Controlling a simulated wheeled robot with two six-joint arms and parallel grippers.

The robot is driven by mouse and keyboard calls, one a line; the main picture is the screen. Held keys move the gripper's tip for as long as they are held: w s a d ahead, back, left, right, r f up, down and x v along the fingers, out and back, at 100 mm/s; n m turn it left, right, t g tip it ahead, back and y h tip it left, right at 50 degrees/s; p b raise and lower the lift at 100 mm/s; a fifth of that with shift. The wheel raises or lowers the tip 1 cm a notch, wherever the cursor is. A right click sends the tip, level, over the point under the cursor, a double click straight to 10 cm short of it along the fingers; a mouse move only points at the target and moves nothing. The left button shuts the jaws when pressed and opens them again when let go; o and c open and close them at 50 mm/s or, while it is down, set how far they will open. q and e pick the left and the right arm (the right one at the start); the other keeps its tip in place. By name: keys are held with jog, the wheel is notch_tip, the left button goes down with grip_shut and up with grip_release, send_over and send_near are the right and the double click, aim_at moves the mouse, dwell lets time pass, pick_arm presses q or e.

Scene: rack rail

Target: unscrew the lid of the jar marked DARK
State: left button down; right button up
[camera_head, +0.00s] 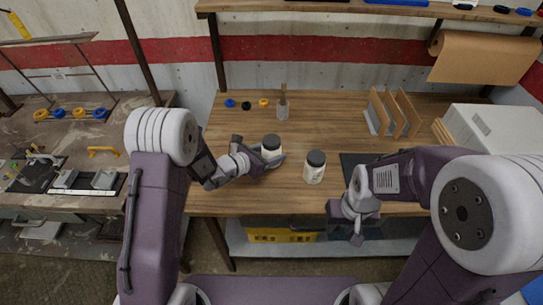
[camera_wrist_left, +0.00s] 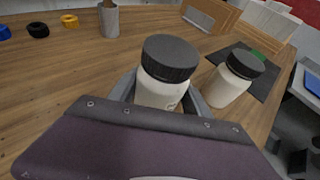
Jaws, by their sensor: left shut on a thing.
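Two white jars with black ribbed lids stand upright on the wooden table. The left jar (camera_head: 271,151) is between the fingers of my left gripper (camera_head: 272,161), which is shut on its body below the lid. This held jar also shows in the left wrist view (camera_wrist_left: 160,92), its lid on top and uncovered. The second jar (camera_head: 314,168) stands free to the right, its lid on; it also shows in the left wrist view (camera_wrist_left: 225,88). I cannot read the marking on either jar. My right gripper (camera_head: 358,236) hangs in front of the table's edge, apart from both jars; its fingers are unclear.
A grey cup (camera_head: 283,109) and several coloured rings (camera_head: 246,105) are at the back of the table (camera_head: 330,120). A wooden rack (camera_head: 392,113), a dark mat (camera_head: 352,165) and a white box (camera_head: 490,128) are to the right. A yellow crate (camera_head: 280,236) is below.

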aim_at(272, 140)
pick_arm(q)
notch_tip(272, 140, up, 8)
jog(key=shift+r+p, duration=0.15)
jog(key=shift+p, duration=0.15)
jog(key=c, duration=1)
grip_release()
jog(key=shift+c, duration=0.2)
grip_shut()
